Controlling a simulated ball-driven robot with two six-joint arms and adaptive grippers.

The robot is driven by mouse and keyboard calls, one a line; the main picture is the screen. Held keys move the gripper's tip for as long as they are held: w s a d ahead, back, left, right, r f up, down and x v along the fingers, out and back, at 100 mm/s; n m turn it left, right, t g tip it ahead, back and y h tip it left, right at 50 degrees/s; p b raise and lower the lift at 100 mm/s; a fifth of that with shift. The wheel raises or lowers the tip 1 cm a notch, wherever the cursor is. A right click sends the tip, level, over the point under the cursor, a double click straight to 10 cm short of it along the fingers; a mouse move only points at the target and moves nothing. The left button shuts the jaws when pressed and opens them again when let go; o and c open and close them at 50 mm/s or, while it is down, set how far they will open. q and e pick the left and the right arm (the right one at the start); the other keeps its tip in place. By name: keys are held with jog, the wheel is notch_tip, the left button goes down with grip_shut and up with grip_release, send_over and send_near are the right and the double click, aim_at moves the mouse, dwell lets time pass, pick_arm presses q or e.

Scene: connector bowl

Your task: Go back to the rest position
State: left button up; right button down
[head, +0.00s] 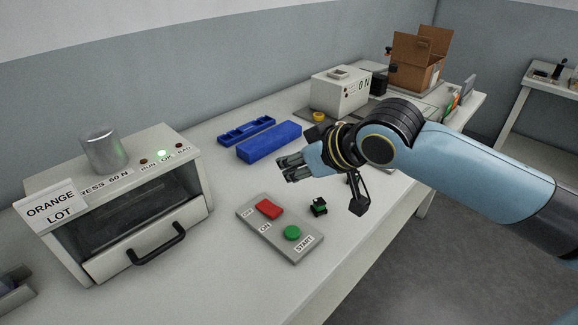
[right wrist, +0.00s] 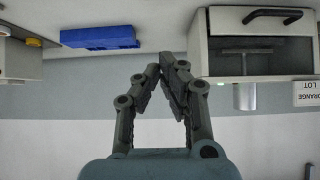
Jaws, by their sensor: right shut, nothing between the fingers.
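My right gripper (head: 288,168) is in the middle of the head view, above the table, with its arm coming in from the right. Its fingers point left, toward the press. In the right wrist view its fingertips (right wrist: 167,62) meet, shut with nothing between them. My left gripper is not in view.
The press (head: 190,185) with an "ORANGE LOT" sign stands at left, green lamp lit. A switch panel (head: 262,228) and small green-black connector (head: 319,207) lie near the gripper.

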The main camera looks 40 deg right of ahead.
dwell(0.4)
jog(key=s+a+f+g+h, duration=0.1)
jog(key=s+a+g, duration=0.2)
jog(key=s, duration=0.7)
jog(key=s+a+g, duration=0.2)
jog(key=s+g, duration=0.1)
jog(key=s, duration=0.6)
notch_tip(320, 180, down, 35)
jog(key=s+d+g+b, duration=0.2)
jog(key=d+b, duration=0.1)
jog(key=b, duration=0.6)
jog(key=s+f+b, duration=0.3)
jog(key=s+f, duration=0.6)
jog(key=f, duration=0.2)
jog(key=s+f+g+b, duration=0.1)
jog(key=s+f+b, duration=0.2)
jog(key=s+f, duration=0.6)
notch_tip(320, 180, down, 3)
jog(key=shift+s+d, duration=0.25)
jog(key=shift+s, duration=0.1)
